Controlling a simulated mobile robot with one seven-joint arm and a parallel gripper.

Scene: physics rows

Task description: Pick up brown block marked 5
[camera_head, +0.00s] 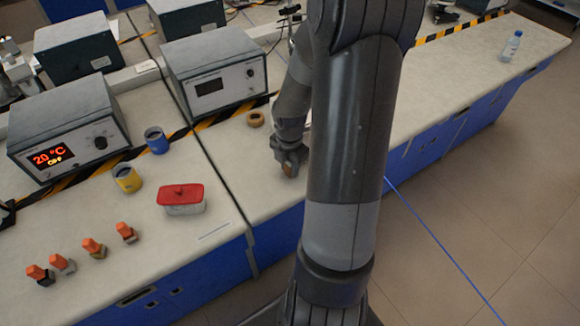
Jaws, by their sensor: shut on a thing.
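My gripper (291,166) is at the lower end of my arm, low over the front part of the light bench top, right of the container with a red lid. It is shut on a small brown block (288,170), of which only a little shows between the fingers. The number on the block cannot be read. I cannot tell whether the block touches the bench. My arm hides the bench just right of the gripper.
The red-lidded container (182,199), a yellow cup (127,178), a blue cup (157,140) and several orange-topped items (94,247) stand left. A brown tape roll (255,119) lies behind the gripper. Grey instruments (215,78) line the back. A bottle (511,46) stands far right.

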